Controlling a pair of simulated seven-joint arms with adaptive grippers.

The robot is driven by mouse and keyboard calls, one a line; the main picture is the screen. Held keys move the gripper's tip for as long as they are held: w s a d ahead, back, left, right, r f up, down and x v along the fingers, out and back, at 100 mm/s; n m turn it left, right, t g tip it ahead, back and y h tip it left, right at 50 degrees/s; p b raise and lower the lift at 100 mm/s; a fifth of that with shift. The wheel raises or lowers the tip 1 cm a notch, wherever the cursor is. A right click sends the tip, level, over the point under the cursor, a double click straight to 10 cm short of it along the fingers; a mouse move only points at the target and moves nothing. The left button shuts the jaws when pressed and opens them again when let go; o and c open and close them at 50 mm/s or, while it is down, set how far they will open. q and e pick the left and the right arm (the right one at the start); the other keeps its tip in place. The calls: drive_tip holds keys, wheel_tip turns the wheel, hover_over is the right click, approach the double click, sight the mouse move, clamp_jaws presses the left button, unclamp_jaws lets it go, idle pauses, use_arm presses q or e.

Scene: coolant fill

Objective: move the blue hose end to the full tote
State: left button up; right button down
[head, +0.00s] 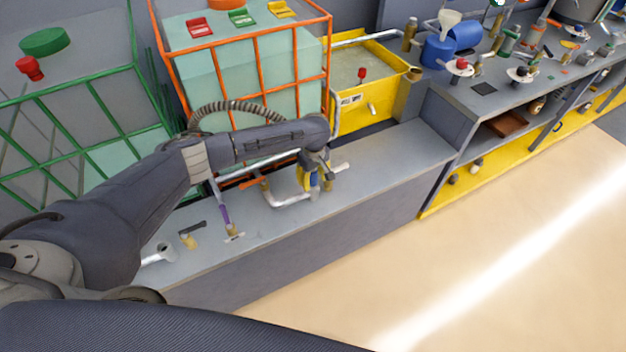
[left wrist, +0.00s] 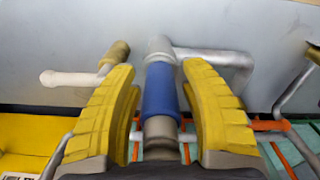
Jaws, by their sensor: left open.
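The blue hose end (left wrist: 160,92) is a blue sleeve on a grey metal pipe; it lies between the two yellow fingers of my left gripper (left wrist: 158,72) in the left wrist view. The fingers are open, with a gap on each side of it. In the head view my left gripper (head: 317,181) is over the grey bench, largely covering the blue sleeve. The orange-framed tote (head: 245,80) behind the bench shows pale green liquid high up. The green-framed tote (head: 100,160) at left shows a lower liquid level. My right gripper is not in view.
A purple-sleeved fitting (head: 225,214) and a valve with a dark handle (head: 189,237) stand on the bench (head: 390,150) left of the gripper. A yellow basin (head: 365,105) stands behind. A cluttered workbench is at right; the floor in front is clear.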

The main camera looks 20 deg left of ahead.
use_arm(q)
wheel_tip(320, 180, up, 12)
drive_tip(key=shift+s+d+f, duration=0.1)
drive_tip(key=shift+d+f, duration=0.05)
drive_tip(key=shift+f, duration=0.1)
idle(0.3)
